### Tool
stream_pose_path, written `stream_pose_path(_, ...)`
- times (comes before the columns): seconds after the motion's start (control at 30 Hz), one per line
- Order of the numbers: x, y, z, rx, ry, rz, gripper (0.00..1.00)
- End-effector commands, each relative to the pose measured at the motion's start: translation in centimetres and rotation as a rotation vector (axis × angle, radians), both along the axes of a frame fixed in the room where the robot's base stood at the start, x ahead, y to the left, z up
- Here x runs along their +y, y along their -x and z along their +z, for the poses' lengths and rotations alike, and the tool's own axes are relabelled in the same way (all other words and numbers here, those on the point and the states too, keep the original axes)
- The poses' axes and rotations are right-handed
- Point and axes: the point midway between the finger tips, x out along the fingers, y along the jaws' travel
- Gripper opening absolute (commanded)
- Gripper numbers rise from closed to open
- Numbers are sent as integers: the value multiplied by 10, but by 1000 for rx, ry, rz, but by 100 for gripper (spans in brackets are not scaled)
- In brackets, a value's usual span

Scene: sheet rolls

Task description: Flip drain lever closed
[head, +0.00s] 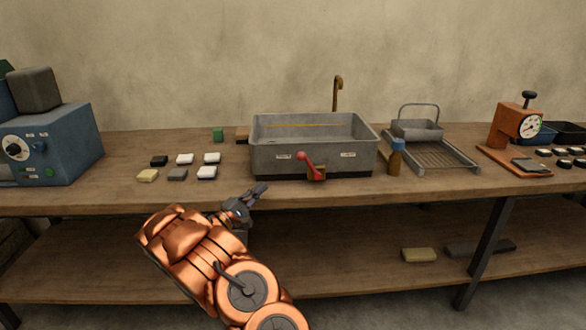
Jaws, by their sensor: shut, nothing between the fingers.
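The drain lever (310,165) is red with a round knob at its upper left end. It slants down to the right to a red-brown fitting low on the front of the grey sink basin (270,158). Small pale labels sit on the basin front on either side of the lever. My gripper (262,187) is shut and empty, in front of the table edge. In the picture it is to the left of and below the lever, apart from it. The label text is too small to read.
Several small blocks (177,174) lie left of the basin, beyond them a blue machine (62,145). A brown bottle with a blue cap (396,158) stands close to the basin's right side, beside a drain rack (440,150). The wooden table edge (120,208) runs below the basin.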

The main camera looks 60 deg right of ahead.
Motion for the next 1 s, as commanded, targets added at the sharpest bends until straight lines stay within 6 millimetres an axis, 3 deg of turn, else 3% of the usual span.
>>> stream_pose_path(0.37,-6,2,3,-1,-1,-2,0)
stream_pose_path(1.0,-94,24,38,-1,-1,-6,0)
